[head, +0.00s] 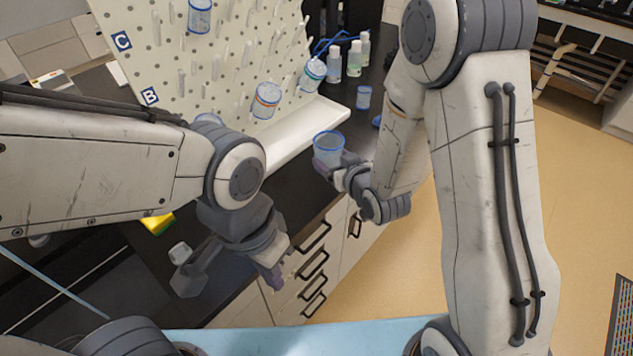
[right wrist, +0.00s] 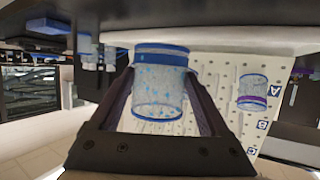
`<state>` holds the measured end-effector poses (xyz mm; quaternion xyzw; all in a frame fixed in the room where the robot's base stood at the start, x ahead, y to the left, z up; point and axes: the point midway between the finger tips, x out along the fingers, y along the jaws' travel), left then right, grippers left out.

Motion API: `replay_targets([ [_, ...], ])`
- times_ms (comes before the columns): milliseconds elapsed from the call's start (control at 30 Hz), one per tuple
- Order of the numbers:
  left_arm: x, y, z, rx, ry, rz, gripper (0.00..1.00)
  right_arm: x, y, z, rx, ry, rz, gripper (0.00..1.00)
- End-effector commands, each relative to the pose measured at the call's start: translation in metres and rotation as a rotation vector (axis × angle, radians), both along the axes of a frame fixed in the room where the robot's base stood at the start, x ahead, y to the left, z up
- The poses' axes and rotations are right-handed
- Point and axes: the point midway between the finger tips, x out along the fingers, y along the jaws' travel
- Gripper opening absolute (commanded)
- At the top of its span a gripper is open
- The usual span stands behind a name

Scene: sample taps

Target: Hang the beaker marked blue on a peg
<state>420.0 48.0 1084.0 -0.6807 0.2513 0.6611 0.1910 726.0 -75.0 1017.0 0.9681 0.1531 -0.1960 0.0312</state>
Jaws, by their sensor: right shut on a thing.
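A clear beaker with a blue rim (head: 328,146) is in my right gripper (head: 326,163), held above the front edge of the dark counter, before the pegboard. In the right wrist view the beaker (right wrist: 160,92) sits between the two fingers and shows a blue band and blue speckles. The white pegboard (head: 225,62) carries rows of pale pegs, some of them free. My left gripper (head: 273,277) hangs low at the counter's front edge, apart from the beaker; its finger gap is not clear.
A blue-marked beaker (head: 199,16), an orange-banded beaker (head: 266,100) and a teal-banded beaker (head: 313,72) are at the pegboard. A white trough (head: 290,138) runs below it. Several bottles (head: 354,58) and a small blue-rimmed cup (head: 363,97) stand to the right.

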Motion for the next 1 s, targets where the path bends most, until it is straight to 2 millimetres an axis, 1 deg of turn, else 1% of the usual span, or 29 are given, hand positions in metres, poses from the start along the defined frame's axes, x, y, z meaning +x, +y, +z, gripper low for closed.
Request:
replay_targets([
  [33, 0.0, 0.0, -0.011, 0.0, 0.0, 0.0, 0.0, 0.001, 0.002, -0.005, 0.002, -0.005, 0.001, 0.26],
  [67, 0.0, 0.0, -0.013, 0.0, 0.0, 0.0, 0.0, 0.001, 0.003, -0.005, 0.001, -0.003, 0.001, 0.26],
  [100, 0.0, 0.0, -0.004, 0.001, 0.001, 0.0, 0.0, 0.005, 0.009, -0.005, 0.001, 0.002, 0.004, 0.26],
  [133, 0.0, 0.0, -0.002, 0.0, 0.0, 0.0, 0.0, 0.008, 0.012, -0.007, 0.001, 0.002, 0.004, 0.26],
  [300, 0.0, 0.0, 0.003, 0.0, 0.0, 0.0, 0.0, 0.021, 0.029, -0.02, 0.001, 0.001, 0.003, 0.26],
  [433, 0.0, 0.0, 0.004, 0.0, 0.0, 0.0, 0.0, 0.027, 0.038, -0.027, 0.001, 0.0, 0.002, 0.26],
  [567, 0.0, 0.0, 0.006, 0.0, 0.0, 0.0, 0.0, 0.029, 0.039, -0.035, -0.001, 0.003, 0.0, 0.26],
  [700, 0.0, 0.0, 0.009, 0.0, 0.0, 0.0, 0.0, 0.028, 0.039, -0.054, -0.001, 0.004, 0.0, 0.26],
  [800, 0.0, 0.0, 0.011, 0.0, 0.0, 0.0, 0.0, 0.028, 0.039, -0.064, -0.001, 0.002, 0.0, 0.26],
  [900, 0.0, 0.0, 0.012, 0.0, 0.0, 0.0, 0.0, 0.029, 0.039, -0.068, 0.0, 0.0, 0.0, 0.26],
  [1000, 0.0, 0.0, 0.011, 0.0, 0.0, 0.0, 0.0, 0.029, 0.039, -0.069, 0.001, -0.002, 0.0, 0.26],
])
